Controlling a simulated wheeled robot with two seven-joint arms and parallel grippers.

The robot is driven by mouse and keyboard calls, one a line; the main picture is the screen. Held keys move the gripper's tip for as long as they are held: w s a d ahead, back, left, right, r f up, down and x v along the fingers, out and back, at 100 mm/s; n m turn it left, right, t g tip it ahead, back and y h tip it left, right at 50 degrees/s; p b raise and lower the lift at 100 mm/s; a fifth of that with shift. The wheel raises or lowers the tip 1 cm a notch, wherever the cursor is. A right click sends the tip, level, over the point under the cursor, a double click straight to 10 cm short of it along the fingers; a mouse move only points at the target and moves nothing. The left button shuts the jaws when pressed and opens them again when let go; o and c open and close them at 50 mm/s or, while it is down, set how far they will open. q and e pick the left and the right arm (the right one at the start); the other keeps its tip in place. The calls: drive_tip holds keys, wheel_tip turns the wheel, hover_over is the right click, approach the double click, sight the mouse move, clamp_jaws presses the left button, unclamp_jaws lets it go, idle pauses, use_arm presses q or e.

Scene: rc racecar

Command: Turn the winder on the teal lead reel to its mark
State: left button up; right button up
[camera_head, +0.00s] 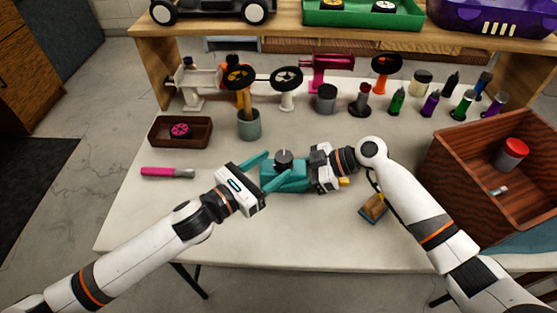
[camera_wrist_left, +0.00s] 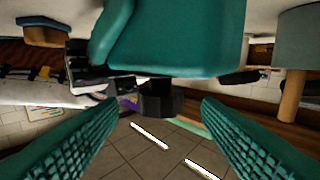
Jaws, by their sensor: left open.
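The teal lead reel (camera_head: 287,180) stands on the pale table between my two grippers. Its dark round winder (camera_head: 284,158) sits on top. My left gripper (camera_head: 266,172) has its teal fingers spread and empty, just left of the reel. In the left wrist view, the reel's teal body (camera_wrist_left: 175,40) fills the top, and the dark winder (camera_wrist_left: 158,100) shows between the open fingers without visible contact. My right gripper (camera_head: 318,168) is close against the reel's right side; its fingertips are hidden, so its hold cannot be told. The mark is not discernible.
A cup of tools (camera_head: 249,125) stands behind the reel. A brown tray (camera_head: 181,133) and a pink-handled tool (camera_head: 167,172) lie left. A wooden crate (camera_head: 465,160) stands right, and a small brown-and-blue object (camera_head: 373,208) lies near my right arm. The front table is mostly clear.

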sight(277, 163)
use_arm(q)
drive_tip(key=shift+x, duration=1.5)
drive_tip(key=shift+c, duration=0.5)
drive_tip(key=c, duration=0.9)
drive_tip(key=shift+m+g+h, duration=0.3)
drive_tip(key=shift+g, duration=0.1)
